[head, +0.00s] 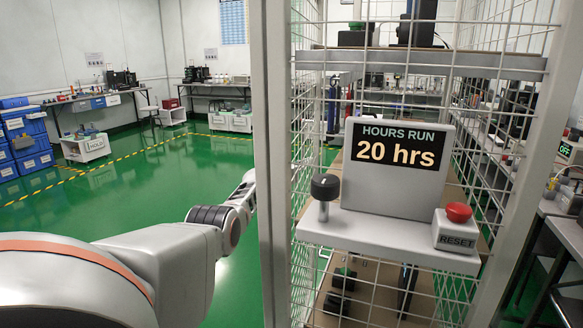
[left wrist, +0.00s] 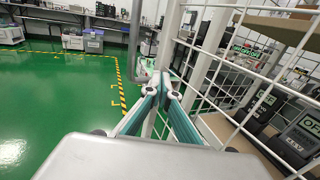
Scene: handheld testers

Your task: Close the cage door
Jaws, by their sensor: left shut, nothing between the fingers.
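A wire-mesh cage panel with pale frame posts (head: 272,160) fills the right half of the head view. I cannot tell for sure which part is the door or how far it stands open. My left arm reaches in from the left, and its gripper is hidden behind the near post. In the left wrist view my left gripper (left wrist: 167,92) is shut and empty, its teal-padded fingers meeting at the tips. The tips appear close to a pale upright post (left wrist: 203,60) and white mesh (left wrist: 232,90); contact is unclear. My right gripper is out of view.
A shelf with an hours display (head: 395,168), black knob (head: 325,187) and red reset button (head: 458,213) sits at the mesh. Benches (head: 207,86) and blue bins (head: 25,135) stand at the back. Green floor (head: 110,205) is open at left.

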